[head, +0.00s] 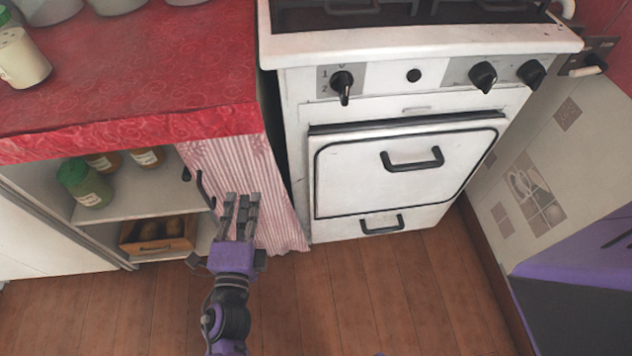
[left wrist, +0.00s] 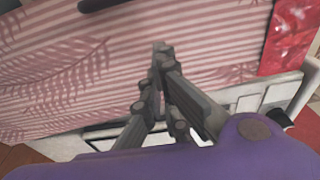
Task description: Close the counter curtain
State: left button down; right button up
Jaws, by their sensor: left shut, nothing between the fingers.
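The counter curtain (head: 238,178) is pink-and-white striped cloth. It hangs gathered at the right end of the red-covered counter, and the shelves to its left are uncovered. A dark handle (head: 204,187) shows at the curtain's left edge. My left gripper (head: 241,203) is in front of the curtain's lower part, to the right of the handle. It is shut with nothing in it. In the left wrist view the shut fingertips (left wrist: 161,50) are before the striped curtain (left wrist: 200,35); I cannot tell whether they touch it. My right gripper is not in view.
A white stove (head: 405,165) stands right of the curtain. The open shelf (head: 140,198) holds a green-lidded jar (head: 86,185), other jars and a wooden crate (head: 157,247). Canisters stand on the red counter top (head: 150,60). The wooden floor in front is clear.

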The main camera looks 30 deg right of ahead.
pick_arm(q)
jog(key=shift+w+a, duration=0.4)
jog(key=shift+a, duration=0.2)
jog(key=shift+w+a, duration=0.35)
jog(key=shift+a, duration=0.75)
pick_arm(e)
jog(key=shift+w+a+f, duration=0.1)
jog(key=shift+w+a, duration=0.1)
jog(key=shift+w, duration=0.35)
pick_arm(q)
jog(key=shift+a, duration=0.1)
jog(key=shift+w+a, duration=0.15)
jog(key=shift+a, duration=0.05)
jog(key=w+a+b, duration=0.2)
jog(key=w+a, duration=0.2)
jog(key=a, duration=0.9)
jog(key=w+a+b, duration=0.3)
jog(key=w+a, duration=0.2)
jog(key=a, duration=0.9)
jog(key=w+a+b, duration=0.2)
jog(key=w+a, duration=0.2)
jog(key=a, duration=1)
jog(key=shift+w, duration=0.15)
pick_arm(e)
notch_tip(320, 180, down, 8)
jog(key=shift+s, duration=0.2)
pick_arm(q)
jog(key=shift+a+r, duration=0.1)
jog(key=shift+a, duration=0.05)
